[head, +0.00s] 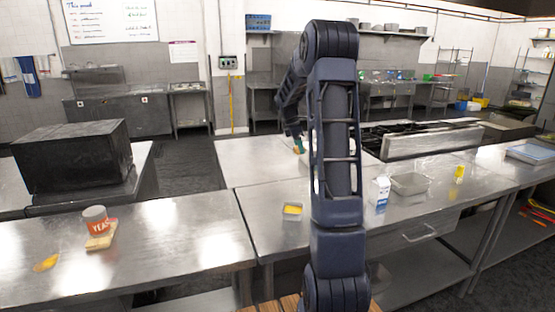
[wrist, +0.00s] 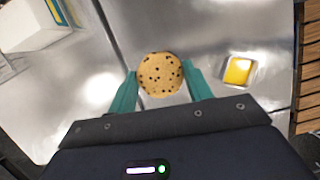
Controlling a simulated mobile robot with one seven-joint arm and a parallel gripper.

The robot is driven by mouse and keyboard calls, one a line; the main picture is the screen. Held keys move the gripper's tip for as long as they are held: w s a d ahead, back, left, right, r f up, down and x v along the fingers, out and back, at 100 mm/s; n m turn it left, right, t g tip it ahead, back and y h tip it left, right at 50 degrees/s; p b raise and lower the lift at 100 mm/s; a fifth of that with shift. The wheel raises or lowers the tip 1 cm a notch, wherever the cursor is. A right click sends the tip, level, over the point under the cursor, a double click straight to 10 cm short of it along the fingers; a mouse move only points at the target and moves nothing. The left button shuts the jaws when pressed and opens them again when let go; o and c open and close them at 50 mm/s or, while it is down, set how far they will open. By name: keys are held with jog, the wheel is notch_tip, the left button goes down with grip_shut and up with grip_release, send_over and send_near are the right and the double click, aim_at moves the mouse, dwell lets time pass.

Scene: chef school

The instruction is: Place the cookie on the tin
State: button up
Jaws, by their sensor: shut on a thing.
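The round chocolate-chip cookie (wrist: 161,74) is between the two teal fingers of my gripper (wrist: 160,88) in the wrist view. My gripper is shut on it. In the head view my gripper (head: 299,146) is small, beyond my arm and above the far part of the steel counter. A red and white tin marked YEAST (head: 96,218) is on the left counter, on a flat yellowish thing. A small metal tin with yellow contents (head: 292,218) is on the middle counter; a similar one shows in the wrist view (wrist: 227,78). Which tin is meant is unclear.
A milk carton (head: 380,193), a grey metal pan (head: 411,183) and a small yellow object (head: 459,172) are right of my arm. A black box-shaped appliance (head: 72,155) is at the left. Bare steel surrounds the small yellow-filled tin. My arm hides part of the counter.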

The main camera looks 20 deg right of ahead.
jog(key=shift+r, duration=0.3)
jog(key=w+a+r+n+t, duration=0.1)
jog(key=w+a+r+n, duration=0.15)
jog(key=a, duration=1.15)
jog(key=w+a+r+n+t, duration=0.1)
jog(key=w+a+r+n, duration=0.2)
jog(key=a, duration=1.1)
jog(key=w+a+r+n+t, duration=0.1)
jog(key=w+a+n, duration=0.3)
jog(key=a, duration=1.1)
notch_tip(320, 180, up, 5)
jog(key=n+y, duration=0.3)
jog(key=n, duration=0.7)
send_over(94, 209)
jog(key=s, duration=0.1)
jog(key=shift+t, duration=0.4)
jog(key=f, duration=1.9)
jog(key=shift+s+f, duration=0.15)
jog(key=shift+s, duration=0.1)
jog(key=shift+f, duration=0.1)
